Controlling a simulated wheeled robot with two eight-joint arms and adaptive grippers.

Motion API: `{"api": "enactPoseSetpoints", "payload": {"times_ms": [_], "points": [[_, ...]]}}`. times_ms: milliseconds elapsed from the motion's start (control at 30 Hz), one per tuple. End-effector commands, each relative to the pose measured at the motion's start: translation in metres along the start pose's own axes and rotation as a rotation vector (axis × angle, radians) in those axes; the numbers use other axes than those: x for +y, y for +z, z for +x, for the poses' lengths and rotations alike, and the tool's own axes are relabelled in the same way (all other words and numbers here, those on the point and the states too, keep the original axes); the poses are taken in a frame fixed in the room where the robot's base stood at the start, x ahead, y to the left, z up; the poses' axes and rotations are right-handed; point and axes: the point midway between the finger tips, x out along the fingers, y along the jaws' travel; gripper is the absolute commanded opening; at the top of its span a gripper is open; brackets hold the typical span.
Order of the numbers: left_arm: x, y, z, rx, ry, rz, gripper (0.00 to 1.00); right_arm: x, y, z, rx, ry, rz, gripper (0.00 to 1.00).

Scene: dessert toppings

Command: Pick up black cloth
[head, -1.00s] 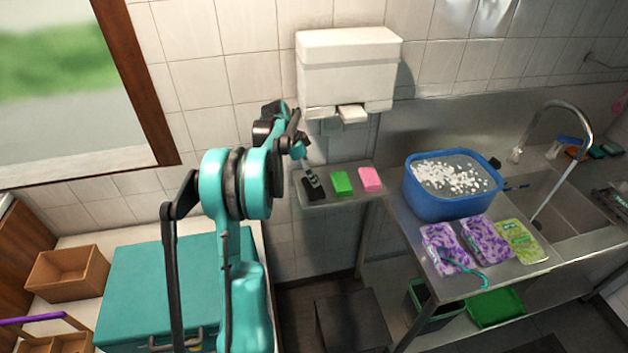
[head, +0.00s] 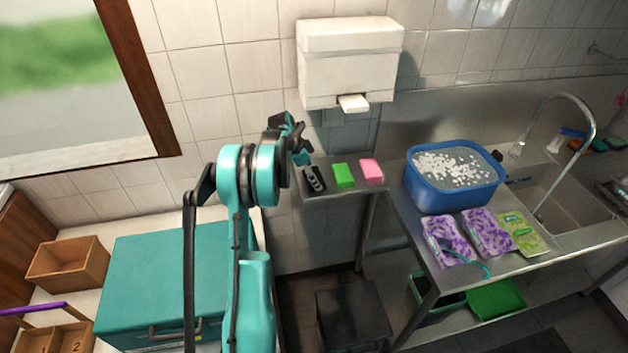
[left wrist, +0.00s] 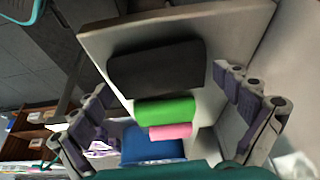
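The black cloth (head: 315,179) lies on a small metal shelf (head: 343,188) by the tiled wall, left of a green cloth (head: 343,174) and a pink cloth (head: 371,171). In the left wrist view the black cloth (left wrist: 155,68) is a dark rounded slab on the pale shelf, in front of the green one (left wrist: 165,110) and the pink one (left wrist: 170,131). My left gripper (head: 303,157) is right above the black cloth's end in the head view. In the wrist view its fingers (left wrist: 166,88) are spread wide, with nothing held between them. My right gripper is not shown.
A white dispenser (head: 349,65) hangs on the wall above the shelf. A blue basin (head: 452,196) and purple packs (head: 449,240) stand on the sink counter to the right. A teal box (head: 165,280) is at lower left. The floor holds a dark bin (head: 352,315).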

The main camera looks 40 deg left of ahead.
Motion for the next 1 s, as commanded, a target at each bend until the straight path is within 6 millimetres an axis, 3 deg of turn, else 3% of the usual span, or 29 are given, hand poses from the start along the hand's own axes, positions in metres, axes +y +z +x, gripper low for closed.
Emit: {"api": "enactPoseSetpoints", "payload": {"times_ms": [33,133,633,1000], "points": [[0.000,0.000,0.000,0.000,0.000,0.000,0.84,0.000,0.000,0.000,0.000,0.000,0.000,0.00],[0.000,0.000,0.000,0.000,0.000,0.000,0.59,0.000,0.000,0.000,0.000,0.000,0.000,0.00],[0.004,-0.003,-0.008,0.000,0.000,0.000,0.59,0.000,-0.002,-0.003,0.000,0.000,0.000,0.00],[0.004,-0.025,-0.063,0.000,0.000,0.000,0.59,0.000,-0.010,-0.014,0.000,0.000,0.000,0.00]]}}
